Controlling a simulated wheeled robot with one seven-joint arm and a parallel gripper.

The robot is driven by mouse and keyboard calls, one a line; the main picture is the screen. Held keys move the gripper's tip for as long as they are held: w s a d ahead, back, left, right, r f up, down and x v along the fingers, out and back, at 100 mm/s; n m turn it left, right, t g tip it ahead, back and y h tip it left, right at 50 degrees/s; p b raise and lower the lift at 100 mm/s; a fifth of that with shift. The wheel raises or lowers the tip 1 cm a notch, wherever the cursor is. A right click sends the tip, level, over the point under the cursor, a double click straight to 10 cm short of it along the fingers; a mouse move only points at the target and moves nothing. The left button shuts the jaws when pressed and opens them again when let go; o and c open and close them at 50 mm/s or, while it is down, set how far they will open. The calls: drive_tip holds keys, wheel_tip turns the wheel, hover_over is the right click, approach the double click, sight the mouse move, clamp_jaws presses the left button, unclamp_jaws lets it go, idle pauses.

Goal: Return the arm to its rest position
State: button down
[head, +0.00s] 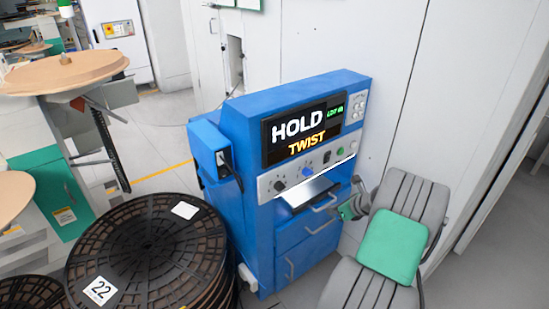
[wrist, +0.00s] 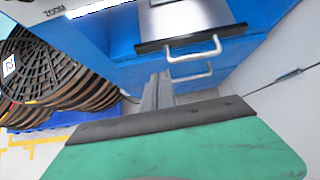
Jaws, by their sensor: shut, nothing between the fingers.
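My gripper (head: 348,209) is in front of the right part of the blue machine (head: 259,215), near its handles, in the head view. In the wrist view its grey fingers (wrist: 157,88) are together, with nothing seen between them. They point toward the blue front below the upper handle (wrist: 180,47). I cannot tell whether they touch it. My grey and green arm parts fill the lower right of the head view and hide some of the floor and wall there.
The machine's display (head: 305,132) reads HOLD TWIST above a row of knobs. Stacked black reels (head: 140,255) stand close at its left. A round wooden-topped stand (head: 60,72) is farther left. A pale wall (head: 390,75) rises behind. Some floor shows at the far right.

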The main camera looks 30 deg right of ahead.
drive_tip(key=s+a+f+n+g+y, duration=0.1)
drive_tip(key=s+a+f+n+g, duration=0.25)
drive_tip(key=s+f+n, duration=0.35)
drive_tip(key=s+a+f+n+g+y, duration=0.15)
drive_tip(key=s+a+n, duration=0.3)
drive_tip(key=n, duration=0.45)
drive_tip(key=s+a+n+g, duration=0.3)
drive_tip(key=s+a+n, duration=0.1)
drive_tip(key=s, duration=0.4)
drive_tip(key=s+a+r+n+g+h+p, duration=0.1)
drive_tip(key=s+a+r+n+g+p, duration=0.2)
drive_tip(key=a+r+n, duration=0.55)
drive_tip(key=w+a+r+n+t+h+p, duration=0.1)
drive_tip(key=w+a+r+n+t+p, duration=0.1)
drive_tip(key=a+r, duration=0.8)
drive_tip(key=w+a+r+n+t+h+p, duration=0.1)
drive_tip(key=w+a+r+n+t+p, duration=0.1)
drive_tip(key=w+a+r, duration=0.4)
drive_tip(key=a+r+n+t, duration=0.1)
drive_tip(key=a+r+n, duration=0.1)
drive_tip(key=a+r, duration=0.2)
wheel_tip(320, 180, up, 3)
drive_tip(key=shift+w+a+r+p, duration=0.1)
drive_tip(key=shift+w+a+p, duration=0.05)
drive_tip(key=shift+w+p, duration=0.2)
drive_tip(key=shift+h, duration=0.25)
